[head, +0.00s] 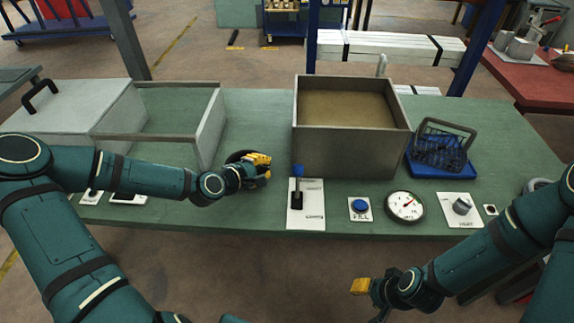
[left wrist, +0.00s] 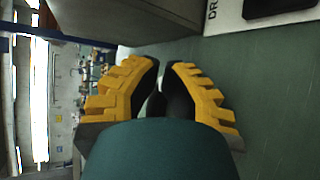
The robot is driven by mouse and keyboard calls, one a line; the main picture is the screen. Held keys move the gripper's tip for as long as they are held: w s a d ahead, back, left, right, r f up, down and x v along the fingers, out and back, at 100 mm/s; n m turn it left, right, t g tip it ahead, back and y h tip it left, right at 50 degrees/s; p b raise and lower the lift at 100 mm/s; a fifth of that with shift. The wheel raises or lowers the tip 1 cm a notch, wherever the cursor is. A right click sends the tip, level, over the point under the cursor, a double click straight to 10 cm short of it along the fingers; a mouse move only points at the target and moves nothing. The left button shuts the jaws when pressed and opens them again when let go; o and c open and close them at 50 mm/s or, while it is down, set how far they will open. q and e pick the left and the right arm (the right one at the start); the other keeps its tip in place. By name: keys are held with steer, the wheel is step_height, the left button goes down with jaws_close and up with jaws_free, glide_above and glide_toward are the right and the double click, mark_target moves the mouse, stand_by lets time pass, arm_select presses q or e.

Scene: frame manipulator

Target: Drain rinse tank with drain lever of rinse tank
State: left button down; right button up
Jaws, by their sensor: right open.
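The rinse tank (head: 345,152) is a grey box holding brownish liquid at the middle of the green table. In front of it, the drain lever (head: 297,186) stands up from a white panel (head: 313,207), with a blue knob on top and a dark handle. My left gripper (head: 266,168) is just left of the lever and apart from it. In the left wrist view its yellow-padded fingers (left wrist: 161,68) have tips close together, with nothing seen between them; the panel's "DR" lettering (left wrist: 212,10) shows at the top. My right gripper (head: 368,292) is open and empty, in front of the table edge.
A fill button (head: 360,207), a gauge (head: 404,206) and a knob panel (head: 460,208) line the front edge. Another grey-walled tank (head: 210,128) stands left.

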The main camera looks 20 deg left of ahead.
mark_target(294, 161)
arm_select(q)
steer(key=x, duration=0.6)
steer(key=shift+w+d+f+b, duration=0.1)
steer(key=shift+w+d+b, duration=0.05)
steer(key=shift+b, duration=0.25)
steer(key=shift+w+d, duration=0.25)
steer(key=shift+d, duration=0.05)
steer(key=shift+s+d+r, duration=0.3)
steer(key=shift+s+d, duration=0.25)
steer(key=shift+d, duration=0.1)
steer(key=shift+s+d+r, duration=0.35)
steer(key=shift+s+d, duration=0.2)
steer(key=shift+d, duration=0.1)
